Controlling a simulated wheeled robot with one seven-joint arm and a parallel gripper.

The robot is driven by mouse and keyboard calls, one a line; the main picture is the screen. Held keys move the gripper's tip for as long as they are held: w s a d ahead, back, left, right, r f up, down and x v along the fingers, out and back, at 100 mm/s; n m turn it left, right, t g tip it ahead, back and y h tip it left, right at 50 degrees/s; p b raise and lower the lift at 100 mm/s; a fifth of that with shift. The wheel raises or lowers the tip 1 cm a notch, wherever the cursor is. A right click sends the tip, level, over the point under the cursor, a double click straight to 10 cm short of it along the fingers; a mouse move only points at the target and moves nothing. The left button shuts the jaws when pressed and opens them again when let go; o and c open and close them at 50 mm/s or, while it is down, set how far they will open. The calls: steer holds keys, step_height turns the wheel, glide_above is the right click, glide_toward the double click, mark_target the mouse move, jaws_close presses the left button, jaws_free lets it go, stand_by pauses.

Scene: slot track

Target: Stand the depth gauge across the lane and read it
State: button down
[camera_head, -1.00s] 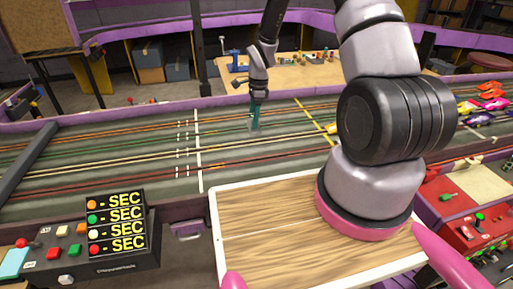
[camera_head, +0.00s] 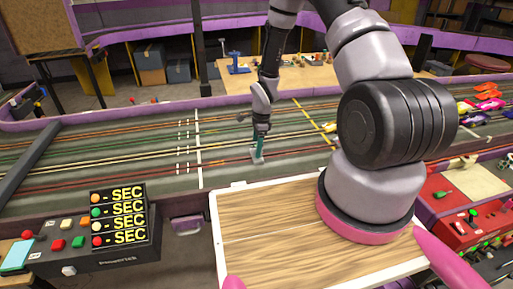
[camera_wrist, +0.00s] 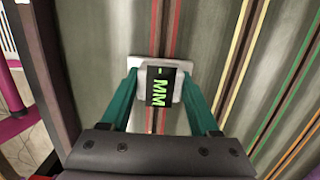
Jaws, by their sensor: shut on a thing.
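The depth gauge (camera_wrist: 188,68) is a small pale block with a black display (camera_wrist: 168,87) that shows a dash and "MM" in green, with no number. My gripper (camera_wrist: 160,88) is shut on it, a teal finger on each side. In the head view my gripper (camera_head: 259,145) points down at the track, and the gauge (camera_head: 257,159) shows small and pale below the fingertips. In the wrist view the gauge lies over the red lane (camera_wrist: 174,28), its long side across the lines. I cannot tell whether it touches the track.
The grey track (camera_head: 90,170) has other lanes in orange, green and pale yellow farther back. A wooden board (camera_head: 265,215) lies in front of the track. A timer box (camera_head: 120,255) reading "- SEC" stands at left. Colourful cars (camera_head: 485,105) sit at far right.

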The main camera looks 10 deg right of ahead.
steer(key=shift+c, duration=0.6)
jaws_free()
steer(key=shift+f, duration=0.1)
step_height(320, 180, up, 12)
steer(key=d, duration=0.1)
steer(key=shift+d, duration=0.25)
